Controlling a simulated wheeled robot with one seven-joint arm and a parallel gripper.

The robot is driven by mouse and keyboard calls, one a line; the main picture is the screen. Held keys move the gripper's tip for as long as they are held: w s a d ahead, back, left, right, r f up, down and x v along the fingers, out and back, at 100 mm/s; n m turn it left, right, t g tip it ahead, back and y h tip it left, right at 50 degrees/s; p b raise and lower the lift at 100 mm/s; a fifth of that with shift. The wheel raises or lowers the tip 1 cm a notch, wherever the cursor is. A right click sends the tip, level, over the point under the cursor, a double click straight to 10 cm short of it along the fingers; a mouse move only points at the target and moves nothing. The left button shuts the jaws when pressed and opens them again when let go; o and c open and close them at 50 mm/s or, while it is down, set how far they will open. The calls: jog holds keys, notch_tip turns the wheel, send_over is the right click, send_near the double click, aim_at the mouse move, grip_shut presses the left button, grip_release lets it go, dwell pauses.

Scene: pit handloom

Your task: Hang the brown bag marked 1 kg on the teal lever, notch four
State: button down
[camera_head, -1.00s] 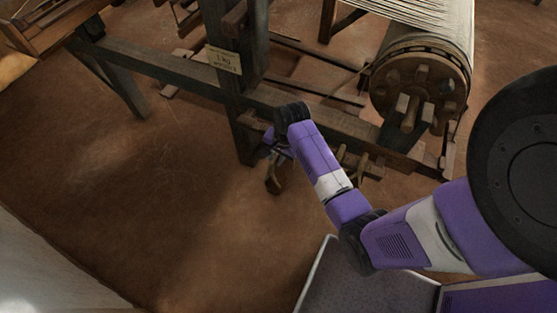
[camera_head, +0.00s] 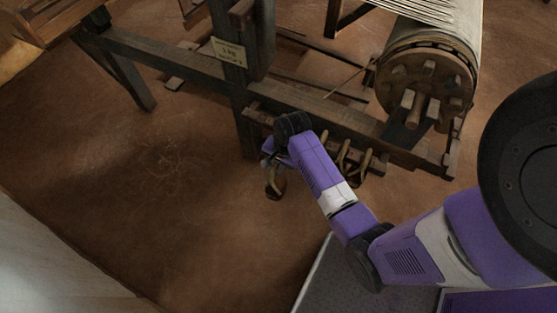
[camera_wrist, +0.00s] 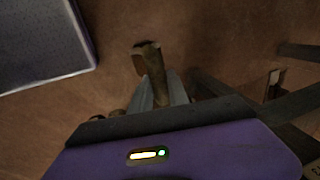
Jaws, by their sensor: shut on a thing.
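My gripper (camera_head: 268,158) is low in front of the loom's dark post and is shut on a brown bag (camera_head: 274,187), which hangs below it. In the wrist view the two grey fingers (camera_wrist: 160,92) close around the bag's narrow strap or neck, and the brown bag (camera_wrist: 148,60) shows beyond them. No mark can be read on the bag. A pale card (camera_head: 229,51) on the post seems to read 1 kg; its other lines are too small. I cannot make out the teal lever or its notches in either view.
Several brown strap-like loops (camera_head: 350,158) hang from a low rail to the right of my forearm. The wooden loom beam (camera_head: 310,105) runs just behind my gripper. A big warp roller (camera_head: 428,85) stands at the right. The earth floor (camera_head: 130,190) at left is clear.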

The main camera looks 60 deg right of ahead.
jog(key=a+r+p, duration=0.1)
jog(key=a+p, duration=0.3)
jog(key=a, duration=0.6)
jog(key=shift+a+p, duration=0.15)
jog(key=shift+p, duration=0.25)
jog(key=shift+s, duration=0.1)
dwell(0.4)
jog(key=shift+a, duration=0.1)
dwell(0.5)
